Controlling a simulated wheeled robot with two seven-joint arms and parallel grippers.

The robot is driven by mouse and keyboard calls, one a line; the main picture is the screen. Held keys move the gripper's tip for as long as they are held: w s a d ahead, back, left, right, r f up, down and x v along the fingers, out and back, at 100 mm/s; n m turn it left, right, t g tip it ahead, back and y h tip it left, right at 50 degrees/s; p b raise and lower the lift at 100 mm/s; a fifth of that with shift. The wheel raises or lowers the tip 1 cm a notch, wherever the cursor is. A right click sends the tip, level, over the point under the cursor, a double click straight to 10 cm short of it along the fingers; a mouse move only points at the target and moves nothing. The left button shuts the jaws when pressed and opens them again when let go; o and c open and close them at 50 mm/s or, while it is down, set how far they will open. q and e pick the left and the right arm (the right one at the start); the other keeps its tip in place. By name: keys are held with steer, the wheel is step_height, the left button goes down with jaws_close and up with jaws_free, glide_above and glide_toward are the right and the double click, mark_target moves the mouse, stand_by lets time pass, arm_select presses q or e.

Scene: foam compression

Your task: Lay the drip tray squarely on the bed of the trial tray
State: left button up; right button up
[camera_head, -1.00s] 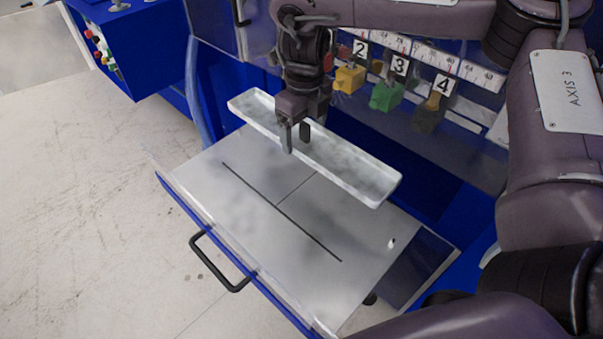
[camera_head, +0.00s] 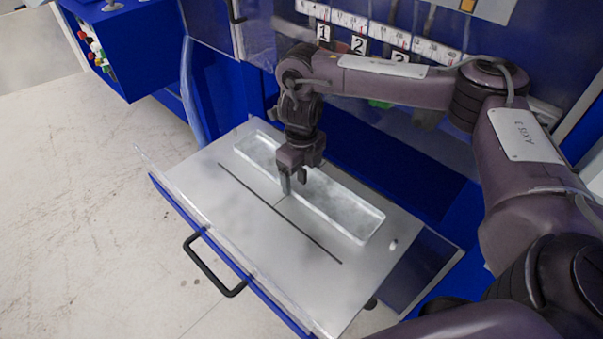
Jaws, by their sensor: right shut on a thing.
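The drip tray (camera_head: 345,210) is a long, shallow, pale translucent tray. It is at or just above the metal bed of the trial tray (camera_head: 240,225), toward the back; I cannot tell whether it fully touches. Its long side runs roughly parallel to the long dark line on the bed. My right gripper (camera_head: 293,186) points down and is shut on the drip tray's near long wall, around its middle. The gripper hides part of that wall. My left gripper is not in view.
The trial tray is a pulled-out blue drawer with a black handle (camera_head: 213,266) at its front. A small white peg (camera_head: 393,243) stands on the bed near the drip tray's right end. Behind are a blue cabinet and a numbered scale (camera_head: 385,36). A blue control box (camera_head: 130,45) stands at left.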

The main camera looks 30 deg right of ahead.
steer(key=o, duration=0.8)
steer(key=shift+o, duration=1.3)
steer(key=shift+f, duration=0.1)
step_height(320, 180, up, 12)
steer(key=p, duration=0.2)
steer(key=shift+s, duration=0.1)
